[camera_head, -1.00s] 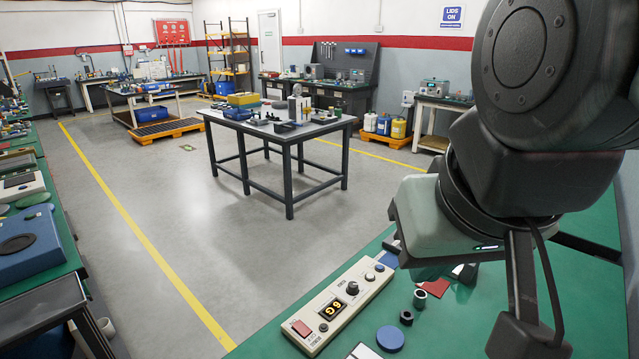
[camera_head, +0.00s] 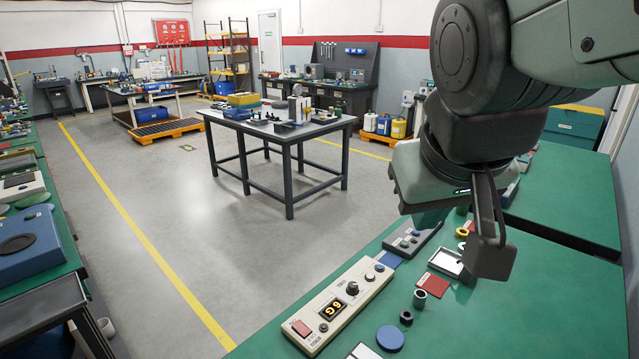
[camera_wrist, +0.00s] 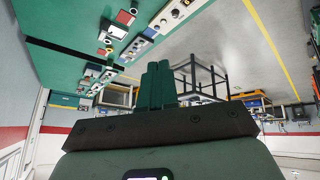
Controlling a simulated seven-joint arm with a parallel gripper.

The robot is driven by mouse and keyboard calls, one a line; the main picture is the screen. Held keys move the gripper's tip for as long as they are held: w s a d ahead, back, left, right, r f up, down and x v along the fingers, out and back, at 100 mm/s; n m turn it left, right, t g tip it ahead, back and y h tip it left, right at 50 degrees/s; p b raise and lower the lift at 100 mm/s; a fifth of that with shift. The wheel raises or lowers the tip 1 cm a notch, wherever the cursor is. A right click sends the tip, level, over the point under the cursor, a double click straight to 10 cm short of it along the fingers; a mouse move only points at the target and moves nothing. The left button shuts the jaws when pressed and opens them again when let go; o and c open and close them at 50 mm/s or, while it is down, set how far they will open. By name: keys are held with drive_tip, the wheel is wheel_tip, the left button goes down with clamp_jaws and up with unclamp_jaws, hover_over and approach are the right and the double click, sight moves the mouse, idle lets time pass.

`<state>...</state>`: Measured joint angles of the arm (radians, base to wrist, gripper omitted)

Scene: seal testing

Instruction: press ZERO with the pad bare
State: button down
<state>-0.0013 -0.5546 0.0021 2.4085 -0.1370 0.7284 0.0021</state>
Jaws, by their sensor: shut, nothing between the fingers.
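A long beige control panel (camera_head: 343,303) lies on the green bench. It carries a lit amber display (camera_head: 333,309), a red button (camera_head: 300,328), a black knob (camera_head: 352,288) and small round buttons at its far end. Its labels are too small to read, so I cannot tell which control is ZERO. A flat blue square (camera_head: 391,258) at the panel's far end has nothing visible on it; I cannot tell whether it is the pad. My gripper (camera_wrist: 159,68) is shut and empty, its dark green fingers together, raised above the bench. The panel also shows in the wrist view (camera_wrist: 174,14).
A blue disc (camera_head: 390,338), a black nut (camera_head: 406,317) and a grey ring (camera_head: 420,298) lie right of the panel. A red card (camera_head: 433,285) and white-framed tray (camera_head: 446,262) lie farther back. A grey block with buttons (camera_head: 413,240) stands beyond the blue square.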

drive_tip(key=w+d+f+n+t+h, duration=0.1)
drive_tip(key=w+d+n, duration=0.1)
drive_tip(key=w, duration=0.6)
drive_tip(key=w+d+n+t+h, duration=0.1)
drive_tip(key=w+d, duration=0.2)
drive_tip(key=w, duration=0.4)
drive_tip(key=n+y, duration=0.7)
drive_tip(key=n, duration=0.3)
hover_over(372, 278)
wheel_tip(372, 278, down, 30)
drive_tip(key=shift+s+f+n, duration=0.1)
drive_tip(key=shift+f+n, duration=0.2)
drive_tip(key=shift+f, duration=0.1)
drive_tip(key=shift+f, duration=4.35)
